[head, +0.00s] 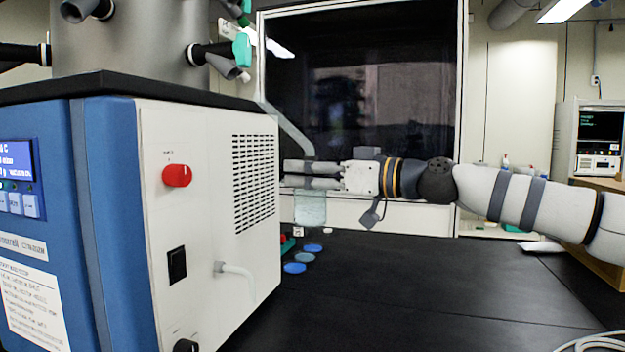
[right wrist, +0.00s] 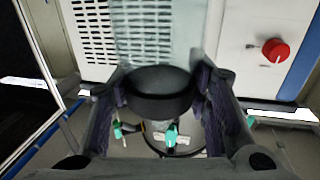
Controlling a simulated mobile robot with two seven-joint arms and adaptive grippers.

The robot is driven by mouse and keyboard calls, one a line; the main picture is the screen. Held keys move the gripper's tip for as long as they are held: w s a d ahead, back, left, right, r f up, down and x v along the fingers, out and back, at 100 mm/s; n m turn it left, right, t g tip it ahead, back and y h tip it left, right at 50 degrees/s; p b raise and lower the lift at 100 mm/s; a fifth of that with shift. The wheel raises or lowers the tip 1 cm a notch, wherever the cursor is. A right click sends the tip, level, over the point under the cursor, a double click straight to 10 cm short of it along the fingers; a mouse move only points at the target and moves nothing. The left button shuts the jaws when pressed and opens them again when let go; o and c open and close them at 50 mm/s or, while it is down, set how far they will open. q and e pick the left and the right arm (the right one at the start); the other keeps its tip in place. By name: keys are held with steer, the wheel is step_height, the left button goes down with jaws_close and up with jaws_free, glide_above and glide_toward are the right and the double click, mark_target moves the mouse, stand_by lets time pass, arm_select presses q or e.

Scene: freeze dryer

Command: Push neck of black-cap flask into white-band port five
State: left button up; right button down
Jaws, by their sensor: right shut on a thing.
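My right gripper (head: 312,176) is shut on the flask's black cap (right wrist: 160,88), which sits between both fingers in the right wrist view. The clear glass flask body (head: 310,208) hangs below the fingers, and a bent glass neck rises from them up and to the left. Its upper end is near the teal-handled valve (head: 242,50) at the grey drum (head: 130,45); I cannot tell whether they touch. Another port (head: 195,54) on the drum shows a pale ring and black sleeve. Which port is five is not clear. My left gripper is out of view.
The blue and white freeze dryer cabinet (head: 205,200), with a red knob (head: 177,175), stands left of the flask. Blue discs (head: 294,268) lie on the black bench (head: 420,290) below. The bench to the right is mostly clear. A dark framed panel (head: 360,90) stands behind.

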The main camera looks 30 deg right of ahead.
steer(key=shift+w+a+r, duration=0.65)
steer(key=shift+w+r, duration=0.1)
steer(key=shift+r, duration=0.15)
steer(key=shift+w+a+r, duration=0.65)
steer(key=shift+w+r, duration=0.05)
steer(key=shift+r, duration=0.2)
steer(key=shift+w+a+r, duration=0.45)
steer(key=shift+w+r, duration=0.05)
steer(key=shift+r, duration=0.15)
steer(key=shift+w+a+r, duration=0.2)
steer(key=shift+r, duration=0.2)
steer(key=shift+w+a+r, duration=0.15)
steer(key=shift+w+r, duration=0.05)
steer(key=shift+r, duration=0.15)
stand_by(0.4)
steer(key=c, duration=0.8)
jaws_free()
steer(key=shift+a+f, duration=0.1)
steer(key=shift+o, duration=0.2)
steer(key=shift+f, duration=0.15)
steer(key=v, duration=1.2)
